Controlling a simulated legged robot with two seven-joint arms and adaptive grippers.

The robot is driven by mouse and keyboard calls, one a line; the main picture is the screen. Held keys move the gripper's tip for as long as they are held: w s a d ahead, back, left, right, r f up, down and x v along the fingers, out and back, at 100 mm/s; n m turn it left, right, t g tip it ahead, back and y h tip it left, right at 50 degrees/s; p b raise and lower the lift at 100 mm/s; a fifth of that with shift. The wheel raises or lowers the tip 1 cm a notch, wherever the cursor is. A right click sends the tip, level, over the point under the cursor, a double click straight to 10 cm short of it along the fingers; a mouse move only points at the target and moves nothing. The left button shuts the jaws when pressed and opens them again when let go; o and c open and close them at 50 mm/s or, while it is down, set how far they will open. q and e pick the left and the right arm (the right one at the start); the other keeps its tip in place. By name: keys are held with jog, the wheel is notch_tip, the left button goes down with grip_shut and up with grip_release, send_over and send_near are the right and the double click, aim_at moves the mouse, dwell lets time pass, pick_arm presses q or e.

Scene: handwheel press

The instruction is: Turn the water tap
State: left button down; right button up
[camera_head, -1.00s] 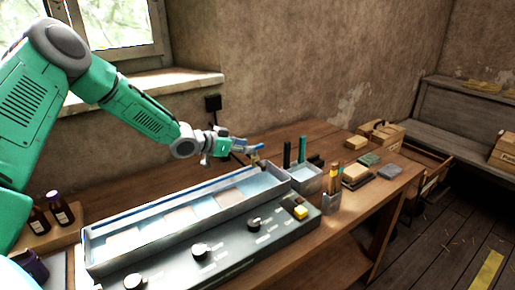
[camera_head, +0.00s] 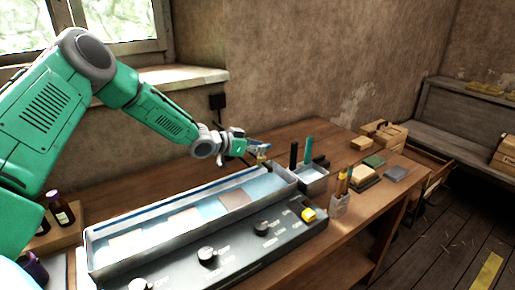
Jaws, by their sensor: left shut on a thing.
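The water tap (camera_head: 262,159) is a small brass-coloured piece at the back edge of the long tray, near its right end. My left gripper (camera_head: 259,149) comes in from the left and is shut on the tap's top; the fingers hide much of it. The exact angle of the tap handle is too small to tell. The long grey tray (camera_head: 190,252) below holds shallow liquid with several pale sheets and one brown sheet. My right gripper is not in view.
A dark control panel (camera_head: 240,262) with knobs and a yellow button (camera_head: 308,214) fronts the tray. A small grey bin (camera_head: 312,183), a pencil cup (camera_head: 340,203) and small boxes stand to the right. Dark bottles (camera_head: 60,209) stand at left. Bare wooden table (camera_head: 150,186) lies behind the tray.

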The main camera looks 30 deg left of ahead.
pick_arm(q)
jog(key=shift+s+d+f+y, duration=0.1)
jog(key=shift+s+f+y, duration=0.2)
jog(key=shift+f, duration=0.05)
jog(key=shift+a+f+n+b, duration=0.15)
jog(key=shift+a+n+b, duration=0.15)
jog(key=shift+a+b, duration=0.1)
jog(key=shift+y, duration=0.4)
jog(key=shift+d+n+t+y+b, duration=0.35)
jog(key=shift+n+y+b, duration=0.2)
jog(key=shift+b, duration=0.2)
jog(key=shift+d+r+n+g+y+p, duration=0.1)
jog(key=shift+d+n+g+y+p, duration=0.05)
jog(key=shift+n+y, duration=1.2)
jog(key=shift+d+r+n+g+y+p, duration=0.1)
jog(key=shift+d+n+g+y+p, duration=0.1)
jog(key=shift+n+y, duration=1.15)
jog(key=shift+d+n+g+y+p, duration=0.1)
jog(key=shift+d+n+y, duration=0.05)
jog(key=shift+n+y, duration=1.2)
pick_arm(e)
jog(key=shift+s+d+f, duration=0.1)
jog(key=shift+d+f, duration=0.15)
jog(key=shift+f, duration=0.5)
pick_arm(q)
jog(key=shift+y, duration=0.3)
